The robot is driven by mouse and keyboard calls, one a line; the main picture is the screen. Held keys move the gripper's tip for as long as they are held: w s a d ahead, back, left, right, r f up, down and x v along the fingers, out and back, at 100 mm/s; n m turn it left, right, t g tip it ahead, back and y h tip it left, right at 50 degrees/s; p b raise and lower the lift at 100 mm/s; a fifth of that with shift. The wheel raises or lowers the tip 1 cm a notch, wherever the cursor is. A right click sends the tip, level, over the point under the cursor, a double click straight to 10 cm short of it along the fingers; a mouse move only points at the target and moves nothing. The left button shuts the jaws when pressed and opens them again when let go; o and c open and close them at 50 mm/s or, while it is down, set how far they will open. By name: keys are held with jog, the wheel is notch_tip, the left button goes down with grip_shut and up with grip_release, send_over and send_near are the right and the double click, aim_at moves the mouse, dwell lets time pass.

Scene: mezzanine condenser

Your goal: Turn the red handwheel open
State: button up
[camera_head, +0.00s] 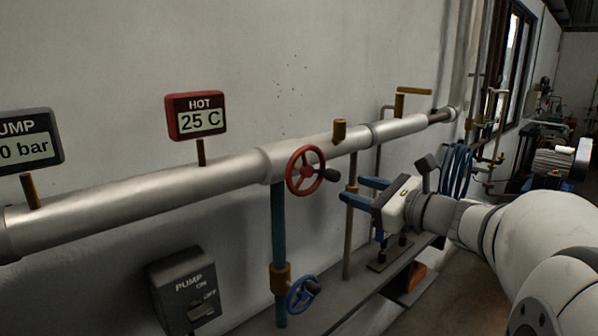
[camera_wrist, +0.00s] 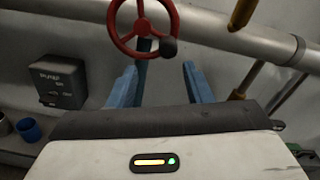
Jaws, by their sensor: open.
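The red handwheel (camera_head: 305,170) is mounted on the thick grey pipe in the head view. It has spokes and a dark knob (camera_head: 332,175) at its right rim. In the wrist view the red handwheel (camera_wrist: 143,25) is at the top centre, partly cut off by the frame edge, with the dark knob at its lower right. My gripper (camera_head: 361,190) is to the right of the wheel and a little lower, its blue fingers pointing left. In the wrist view the fingers of my gripper (camera_wrist: 160,80) are spread apart with nothing between them. They appear clear of the wheel.
A blue handwheel (camera_head: 301,295) is below on a vertical blue pipe. A grey pump switch box (camera_head: 185,290) is at lower left. A red "HOT 25 C" display (camera_head: 196,115) and a dark pump display (camera_head: 28,140) stand above the pipe. Brass pipes run behind my gripper.

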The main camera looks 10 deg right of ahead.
aim_at(338, 177)
jog(key=shift+w+d+r+m+t, duration=0.1)
jog(key=shift+w+r+m+t, duration=0.2)
jog(key=shift+w+r, duration=0.25)
jog(key=p+x, duration=0.1)
jog(key=x, duration=0.6)
jog(key=shift+s+f+p, duration=0.1)
jog(key=shift+f+p, duration=0.1)
jog(key=shift+p, duration=0.15)
jog(key=shift+c, duration=0.5)
jog(key=shift+f, duration=0.1)
jog(key=c, duration=0.9)
